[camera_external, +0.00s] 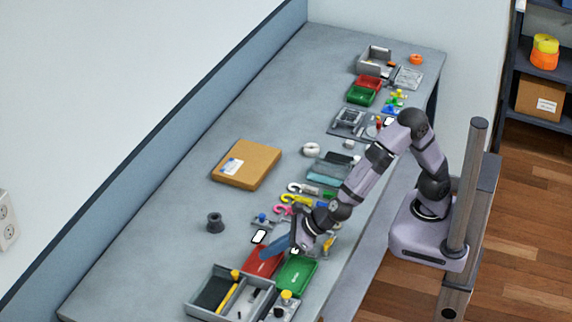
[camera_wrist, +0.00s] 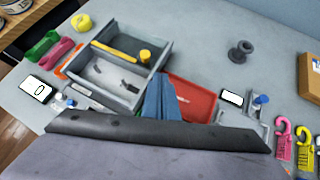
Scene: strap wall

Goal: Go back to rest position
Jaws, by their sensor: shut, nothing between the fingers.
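My gripper (camera_external: 274,247) is at the near end of the bench in the external view, its blue fingers pointing down and left over the red tray (camera_external: 262,262). In the wrist view the blue fingers (camera_wrist: 160,97) are together with nothing between them, in front of the red tray (camera_wrist: 192,97) and beside the grey divided bin (camera_wrist: 120,75). I cannot tell whether the fingertips touch the tray. My arm reaches from its base at the right, bent down toward the bench.
The grey bin (camera_external: 214,300) and the green tray (camera_external: 298,276) stand close to my gripper. Coloured hooks (camera_external: 283,210), a dark spool (camera_external: 214,222) and a cardboard box (camera_external: 247,164) lie on the bench. The bench's left side is mostly clear.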

